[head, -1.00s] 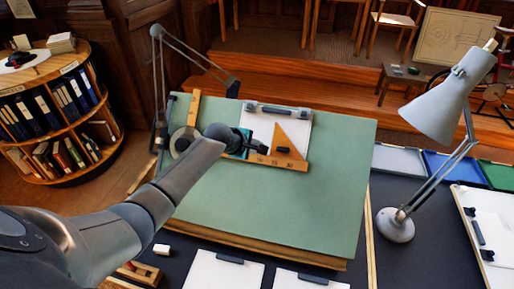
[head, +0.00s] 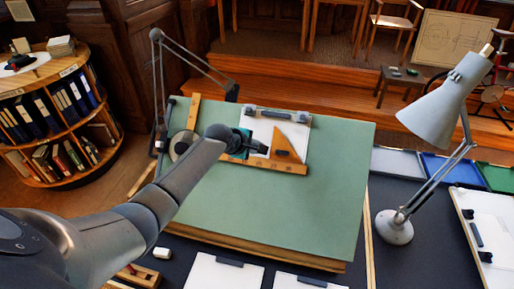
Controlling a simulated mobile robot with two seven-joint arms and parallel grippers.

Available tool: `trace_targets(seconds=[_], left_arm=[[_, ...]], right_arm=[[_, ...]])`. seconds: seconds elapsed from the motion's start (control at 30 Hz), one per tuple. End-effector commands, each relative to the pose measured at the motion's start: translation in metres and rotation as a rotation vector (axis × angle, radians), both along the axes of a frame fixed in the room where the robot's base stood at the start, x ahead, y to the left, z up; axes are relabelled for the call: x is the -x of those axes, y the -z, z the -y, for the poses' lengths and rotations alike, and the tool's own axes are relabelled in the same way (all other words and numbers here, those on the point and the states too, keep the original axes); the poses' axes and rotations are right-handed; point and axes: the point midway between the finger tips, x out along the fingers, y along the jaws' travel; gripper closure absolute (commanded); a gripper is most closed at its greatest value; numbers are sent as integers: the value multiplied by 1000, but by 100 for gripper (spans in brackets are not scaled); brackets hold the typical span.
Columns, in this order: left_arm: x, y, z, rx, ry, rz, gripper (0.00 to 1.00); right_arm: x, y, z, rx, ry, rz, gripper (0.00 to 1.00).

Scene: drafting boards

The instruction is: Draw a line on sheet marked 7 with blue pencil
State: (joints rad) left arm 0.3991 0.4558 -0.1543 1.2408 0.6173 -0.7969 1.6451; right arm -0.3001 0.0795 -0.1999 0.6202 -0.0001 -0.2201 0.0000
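A white sheet (head: 262,123) is held by a dark clip at the top of the green drafting board (head: 300,205). Other white sheets (head: 222,273) lie on the dark desk in front. I cannot read a 7 on any sheet. My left gripper (head: 263,150) reaches in from the left over the clipped sheet, just left of a wooden set square (head: 290,143). Its fingers are small and dark, so I cannot tell whether they are open or hold something. I cannot make out a blue pencil. My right gripper is not in view.
A wooden straightedge (head: 284,167) lies below the set square. A grey lamp (head: 394,227) stands right of the board, with grey, blue (head: 446,167) and green trays behind it. A white eraser-like block (head: 162,252) lies front left. The lower board is clear.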

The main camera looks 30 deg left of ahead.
Motion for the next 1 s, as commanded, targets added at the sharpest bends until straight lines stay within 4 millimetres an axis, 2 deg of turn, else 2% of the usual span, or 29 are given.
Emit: trace_targets(seconds=[0.5, 1.0], left_arm=[[-7, -9, -3, -1, -2, 5, 100], [-9, -11, -3, -1, -1, 3, 100]], right_arm=[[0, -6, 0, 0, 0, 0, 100], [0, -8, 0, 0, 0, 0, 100]])
